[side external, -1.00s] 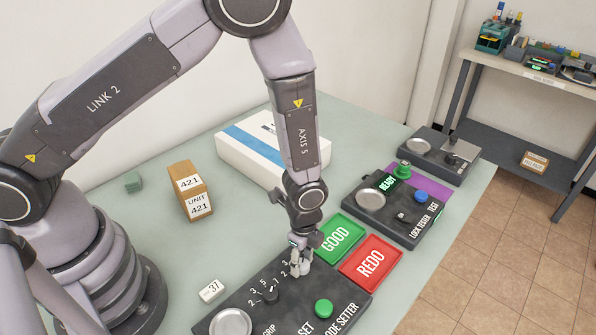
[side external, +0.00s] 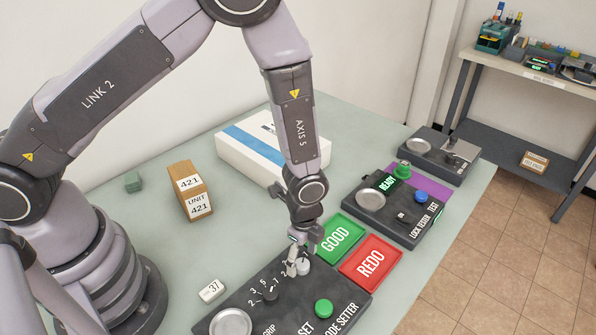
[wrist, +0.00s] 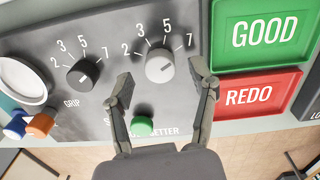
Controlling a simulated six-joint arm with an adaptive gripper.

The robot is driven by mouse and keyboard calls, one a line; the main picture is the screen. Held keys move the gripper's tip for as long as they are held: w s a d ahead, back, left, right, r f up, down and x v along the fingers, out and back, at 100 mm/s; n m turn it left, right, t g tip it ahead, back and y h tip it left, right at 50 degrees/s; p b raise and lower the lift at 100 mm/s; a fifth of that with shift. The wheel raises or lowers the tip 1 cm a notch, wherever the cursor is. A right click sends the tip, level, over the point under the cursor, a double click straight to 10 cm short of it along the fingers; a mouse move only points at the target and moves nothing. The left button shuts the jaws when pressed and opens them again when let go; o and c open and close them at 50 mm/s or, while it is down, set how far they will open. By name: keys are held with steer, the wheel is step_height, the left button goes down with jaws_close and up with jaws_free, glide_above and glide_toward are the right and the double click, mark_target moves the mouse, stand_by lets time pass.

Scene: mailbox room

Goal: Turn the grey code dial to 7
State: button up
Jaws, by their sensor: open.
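The grey code dial (wrist: 160,66) stands on the dark code setter panel (side external: 262,285), with the marks 2, 3, 5 and 7 around it. I cannot tell surely which mark its pointer faces. My gripper (wrist: 161,80) is open, one finger on each side of the grey dial, with gaps showing between fingers and dial. In the side view my gripper (side external: 295,262) is low over the panel, and the grey dial (side external: 304,266) shows partly beside a finger. A black grip dial (wrist: 83,75) with the same marks sits to the left.
A green SET button (wrist: 142,126) is below the grey dial. The green GOOD tray (side external: 337,238) and red REDO tray (side external: 370,263) are right of the panel. A round metal dish (side external: 231,323) is at its left end. A white tag marked 37 (side external: 212,290) lies beside it.

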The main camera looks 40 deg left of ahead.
mark_target(302, 262)
step_height(302, 262, up, 11)
steer(key=shift+w+f, duration=0.1)
stand_by(0.3)
